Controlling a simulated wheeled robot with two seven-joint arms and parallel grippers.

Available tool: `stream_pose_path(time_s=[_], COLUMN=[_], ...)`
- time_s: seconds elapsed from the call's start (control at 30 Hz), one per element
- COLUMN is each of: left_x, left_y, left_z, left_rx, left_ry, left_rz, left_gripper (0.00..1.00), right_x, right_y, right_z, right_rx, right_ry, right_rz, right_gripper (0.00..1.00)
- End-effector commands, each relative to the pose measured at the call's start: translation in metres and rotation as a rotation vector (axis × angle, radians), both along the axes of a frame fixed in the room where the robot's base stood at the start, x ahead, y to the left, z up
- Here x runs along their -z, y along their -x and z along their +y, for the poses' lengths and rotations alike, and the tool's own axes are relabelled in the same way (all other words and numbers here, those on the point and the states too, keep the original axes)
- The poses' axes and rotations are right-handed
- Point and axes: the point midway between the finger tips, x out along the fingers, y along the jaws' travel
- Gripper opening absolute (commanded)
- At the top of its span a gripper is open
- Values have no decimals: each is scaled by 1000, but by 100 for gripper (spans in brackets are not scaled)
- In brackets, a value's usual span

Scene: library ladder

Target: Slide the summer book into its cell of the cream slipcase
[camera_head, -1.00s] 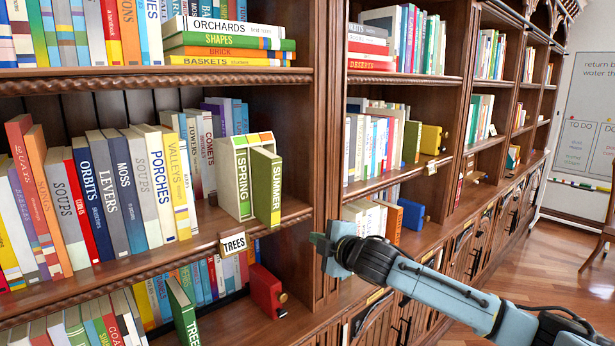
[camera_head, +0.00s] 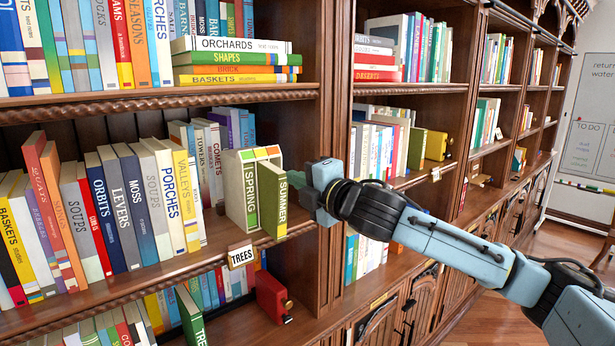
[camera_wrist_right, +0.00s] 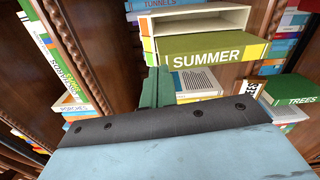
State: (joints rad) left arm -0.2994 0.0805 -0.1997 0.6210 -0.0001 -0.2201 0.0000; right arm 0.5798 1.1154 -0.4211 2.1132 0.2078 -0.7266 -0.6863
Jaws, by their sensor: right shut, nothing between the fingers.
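The green summer book (camera_head: 274,200) stands upright in the cream slipcase (camera_head: 236,188) on the middle shelf, its spine sticking out in front of the case. The spring book (camera_head: 251,197) is to its left. In the right wrist view, the summer book (camera_wrist_right: 210,50) lies sideways in the picture, and a cream empty-looking cell of the slipcase (camera_wrist_right: 205,18) shows beside it. My right gripper (camera_head: 300,181) is shut and empty at the upper part of the summer spine. Its green fingers (camera_wrist_right: 156,88) point at the spine; I cannot tell whether they touch it. My left gripper is out of view.
A wooden upright (camera_head: 335,110) stands just right of the slipcase, close to my right gripper. A row of books (camera_head: 130,200) fills the shelf to the left. A TREES label (camera_head: 241,256) hangs on the shelf edge below.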

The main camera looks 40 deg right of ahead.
Motion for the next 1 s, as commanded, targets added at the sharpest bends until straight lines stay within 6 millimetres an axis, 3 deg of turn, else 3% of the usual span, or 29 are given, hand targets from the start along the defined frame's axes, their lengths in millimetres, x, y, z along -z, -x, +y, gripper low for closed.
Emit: stream_pose_path(time_s=[0.2,1.0], left_x=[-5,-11], left_y=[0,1], left_z=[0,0], left_rx=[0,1], left_ry=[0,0], left_rz=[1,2], left_gripper=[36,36], right_x=[0,0], right_y=[-12,-21], right_z=[2,2], right_rx=[-2,-1], right_ry=[0,0], right_rz=[-1,0], right_gripper=[0,0])
